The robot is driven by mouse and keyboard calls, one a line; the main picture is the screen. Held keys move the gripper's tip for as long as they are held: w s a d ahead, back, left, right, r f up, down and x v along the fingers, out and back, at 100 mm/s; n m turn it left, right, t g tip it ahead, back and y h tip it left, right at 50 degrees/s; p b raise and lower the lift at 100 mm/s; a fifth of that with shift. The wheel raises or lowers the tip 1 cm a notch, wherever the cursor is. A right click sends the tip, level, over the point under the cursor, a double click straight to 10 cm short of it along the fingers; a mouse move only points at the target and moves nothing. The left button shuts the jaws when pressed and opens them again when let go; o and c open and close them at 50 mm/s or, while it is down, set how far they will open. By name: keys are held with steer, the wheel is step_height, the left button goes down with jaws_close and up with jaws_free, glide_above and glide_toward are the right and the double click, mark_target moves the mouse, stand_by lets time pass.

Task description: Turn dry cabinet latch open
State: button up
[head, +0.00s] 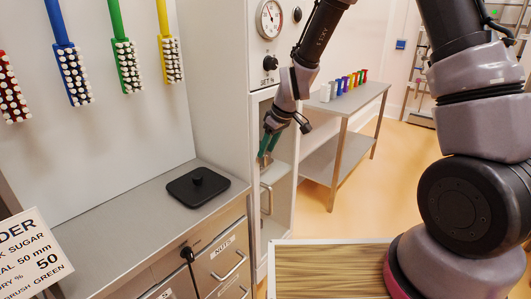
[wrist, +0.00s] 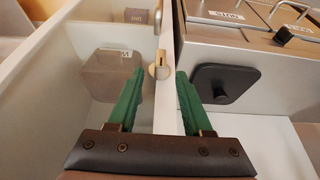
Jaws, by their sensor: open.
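The dry cabinet (head: 215,90) is a tall pale unit with a glass door (head: 283,140), beside the counter. Its latch (wrist: 158,69) is a small beige metal piece on the pale door frame in the wrist view. My gripper (head: 267,150) is at the door's left edge, above a bar handle (head: 267,198). In the wrist view my gripper (wrist: 160,74) is open, its green fingers on either side of the latch. I cannot tell whether either finger touches it. The latch cannot be made out in the head view.
A black lid (head: 198,186) lies on the steel counter (head: 110,225), above labelled drawers (head: 222,256). Coloured brushes (head: 126,65) hang on the wall. A grey box (wrist: 108,76) sits behind the glass. A side table (head: 345,112) stands at the back right, with open floor beyond.

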mark_target(263, 159)
steer(key=shift+x, duration=1.1)
jaws_close()
